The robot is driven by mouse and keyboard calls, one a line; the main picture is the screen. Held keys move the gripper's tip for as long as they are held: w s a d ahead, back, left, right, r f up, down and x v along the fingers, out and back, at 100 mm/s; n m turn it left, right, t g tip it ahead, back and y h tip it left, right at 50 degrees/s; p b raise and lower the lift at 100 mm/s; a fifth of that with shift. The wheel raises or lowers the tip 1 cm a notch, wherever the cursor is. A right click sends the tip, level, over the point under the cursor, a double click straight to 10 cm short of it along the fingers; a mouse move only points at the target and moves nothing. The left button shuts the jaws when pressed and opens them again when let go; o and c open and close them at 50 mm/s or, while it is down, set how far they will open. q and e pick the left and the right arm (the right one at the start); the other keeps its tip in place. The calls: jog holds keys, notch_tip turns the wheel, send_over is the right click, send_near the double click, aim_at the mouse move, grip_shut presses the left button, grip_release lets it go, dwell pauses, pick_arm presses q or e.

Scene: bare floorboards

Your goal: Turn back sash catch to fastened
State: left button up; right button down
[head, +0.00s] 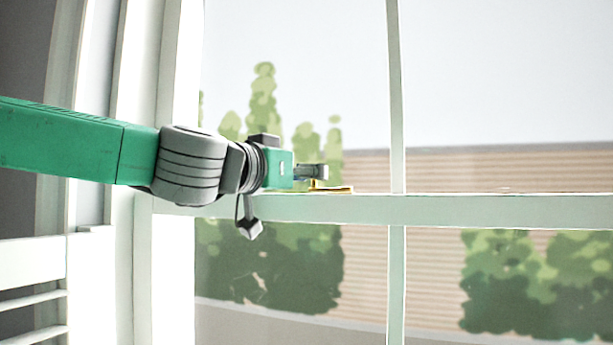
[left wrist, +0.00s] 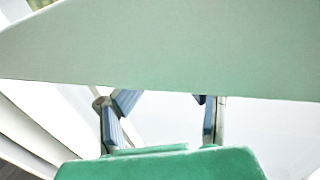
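The brass-coloured sash catch (head: 338,189) sits on top of the window's middle rail (head: 480,210) in the head view, and part of it is hidden by my left gripper. My left gripper (head: 318,173) reaches in from the left, just above the rail at the catch. I cannot tell whether it touches the catch. In the left wrist view the fingers of my left gripper (left wrist: 162,108) stand apart with a clear gap, and their tips are hidden behind the pale green rail (left wrist: 160,50). The catch does not show there. My right gripper is in neither view.
A vertical glazing bar (head: 397,100) crosses the panes to the right of the gripper. The white window frame (head: 150,70) and a louvred shutter (head: 35,265) stand at the left. Trees and a wall show through the glass. The rail is clear to the right.

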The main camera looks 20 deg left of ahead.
pick_arm(q)
jog(key=shift+w+d, duration=0.2)
jog(key=shift+d, duration=0.4)
jog(key=c, duration=0.4)
jog(key=shift+d, duration=0.15)
grip_shut()
jog(key=shift+a+f, duration=0.1)
jog(key=shift+a, duration=0.55)
jog(key=shift+s+d, duration=0.2)
jog(key=shift+d, duration=0.05)
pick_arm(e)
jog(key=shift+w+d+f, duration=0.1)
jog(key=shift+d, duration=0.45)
